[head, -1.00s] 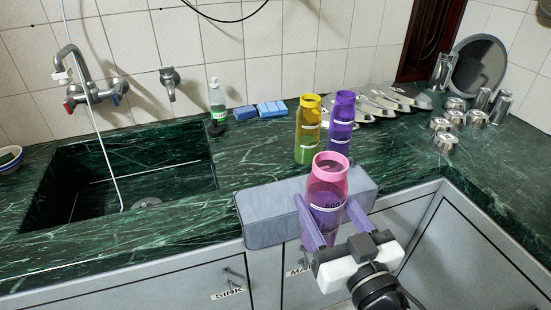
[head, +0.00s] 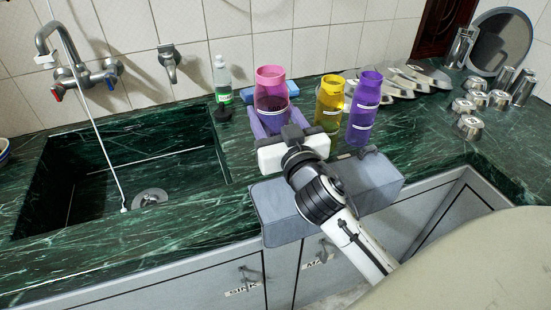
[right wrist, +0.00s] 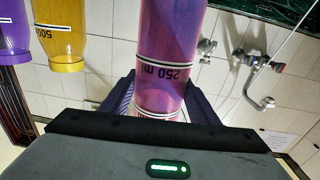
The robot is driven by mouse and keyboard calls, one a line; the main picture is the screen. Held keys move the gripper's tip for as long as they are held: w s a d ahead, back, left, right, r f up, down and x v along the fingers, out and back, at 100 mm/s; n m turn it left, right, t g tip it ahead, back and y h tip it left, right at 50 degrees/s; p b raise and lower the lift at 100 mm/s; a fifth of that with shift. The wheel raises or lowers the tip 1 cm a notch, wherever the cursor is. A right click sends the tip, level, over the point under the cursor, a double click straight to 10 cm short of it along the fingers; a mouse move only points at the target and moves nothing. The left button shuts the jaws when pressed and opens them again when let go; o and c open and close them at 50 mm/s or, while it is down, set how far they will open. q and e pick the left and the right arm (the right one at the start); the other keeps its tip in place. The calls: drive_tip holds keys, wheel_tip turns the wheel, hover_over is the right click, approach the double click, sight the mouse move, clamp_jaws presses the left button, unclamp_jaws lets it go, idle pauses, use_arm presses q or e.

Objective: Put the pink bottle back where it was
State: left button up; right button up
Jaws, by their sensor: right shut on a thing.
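The pink bottle (head: 270,88) is upright between the fingers of my right gripper (head: 271,122), left of the yellow bottle. Its base is hidden behind the gripper, so I cannot tell whether it touches the counter. In the right wrist view the pink bottle (right wrist: 172,60), marked 250 ml, stands between the dark fingers of my right gripper (right wrist: 165,105). The yellow bottle (head: 329,103) and the purple bottle (head: 364,108) stand upright on the green counter (head: 215,215) to its right. My left gripper is not in view.
A clear green-labelled bottle (head: 222,82) stands left of the pink one, beside the sink (head: 105,175). A blue block (head: 293,88) lies behind. Metal cups (head: 468,127) stand at the right.

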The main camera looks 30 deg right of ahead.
drive_tip(key=w+d+r+m+g+h, duration=0.1)
drive_tip(key=w+d+r+m+h, duration=0.1)
drive_tip(key=w+d, duration=0.25)
wheel_tip(320, 180, down, 9)
drive_tip(key=b, duration=0.2)
drive_tip(key=shift+s+d+f, duration=0.15)
drive_tip(key=shift+s+d, duration=0.05)
drive_tip(key=shift+f+b, duration=0.25)
drive_tip(key=shift+b, duration=0.15)
drive_tip(key=o, duration=1.7)
drive_tip(key=shift+o, duration=0.2)
drive_tip(key=shift+s+r+p, duration=0.15)
drive_tip(key=shift+p, duration=0.15)
